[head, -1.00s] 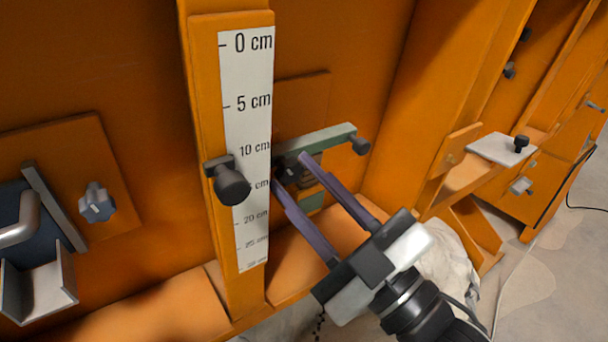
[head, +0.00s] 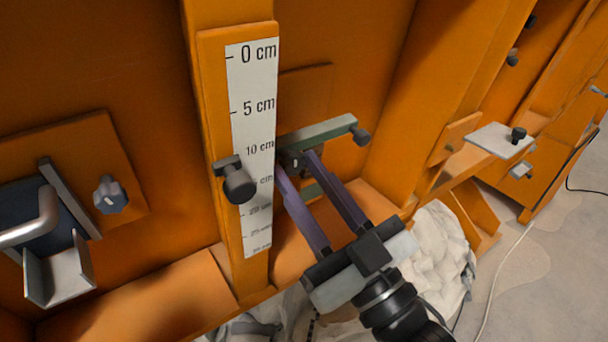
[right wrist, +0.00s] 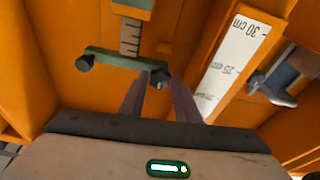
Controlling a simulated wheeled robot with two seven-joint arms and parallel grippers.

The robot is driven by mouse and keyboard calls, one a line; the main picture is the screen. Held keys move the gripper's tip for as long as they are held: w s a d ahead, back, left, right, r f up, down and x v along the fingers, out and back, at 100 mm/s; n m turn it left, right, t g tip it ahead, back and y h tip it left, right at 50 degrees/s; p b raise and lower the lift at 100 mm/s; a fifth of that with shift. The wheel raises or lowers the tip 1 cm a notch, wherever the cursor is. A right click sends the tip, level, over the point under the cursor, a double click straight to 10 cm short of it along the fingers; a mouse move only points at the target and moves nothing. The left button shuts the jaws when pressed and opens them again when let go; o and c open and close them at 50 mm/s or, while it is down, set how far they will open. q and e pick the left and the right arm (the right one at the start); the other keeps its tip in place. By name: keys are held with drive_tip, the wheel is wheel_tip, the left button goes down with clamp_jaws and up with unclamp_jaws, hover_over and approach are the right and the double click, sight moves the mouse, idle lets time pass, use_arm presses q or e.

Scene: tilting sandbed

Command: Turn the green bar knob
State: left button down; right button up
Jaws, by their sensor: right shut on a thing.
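The green bar knob (head: 318,134) is a flat green bar with a dark round knob at its right end, behind the scale post. It also shows in the right wrist view (right wrist: 112,58), where the dark end knob is at the left. My right gripper (head: 294,163) reaches in from the lower right. Its two purple fingers close around a dark hub (right wrist: 159,78) at the bar's other end. The exact contact is partly hidden by the fingers and the post. My left gripper is not in view.
An orange post with a white centimetre scale (head: 251,100) and a black knob (head: 238,184) stands just left of the gripper. Farther left are a blue-grey knob (head: 110,195) and a metal handle (head: 40,225). A white plate (head: 495,140) sits to the right. White cloth lies below.

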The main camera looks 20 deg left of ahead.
drive_tip(key=shift+f, duration=0.1)
drive_tip(key=o, duration=1)
drive_tip(key=shift+b+v, duration=1.25)
drive_tip(key=shift+v, duration=3.9)
